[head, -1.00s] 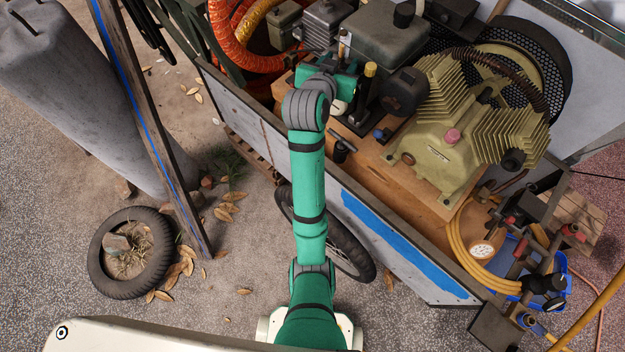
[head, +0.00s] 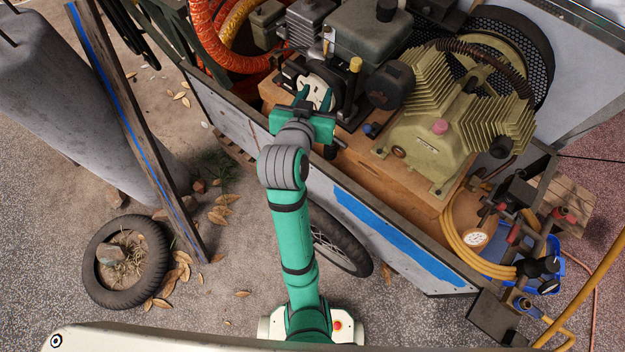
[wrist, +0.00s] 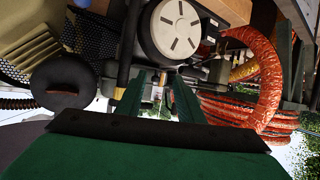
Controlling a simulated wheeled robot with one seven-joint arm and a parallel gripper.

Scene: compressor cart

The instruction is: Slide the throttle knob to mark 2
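My gripper (head: 314,96) is at the front of the engine (head: 368,40) on the cart, its two green fingers spread apart. In the wrist view my gripper (wrist: 160,92) shows a gap between the fingers, with no thing clearly held there. A pale round engine cover with dark slots (wrist: 175,27) lies just beyond the fingers; in the head view the cover (head: 322,84) shows partly between and behind them. I cannot make out the throttle knob or its marks for certain; they are small or hidden by the gripper and engine parts.
A yellow-capped post (head: 355,66) and a dark round filter (head: 391,86) stand right of my gripper. The finned compressor (head: 440,130) is farther right, orange hose (head: 208,45) at left. The cart's side panel (head: 345,195) runs below my arm.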

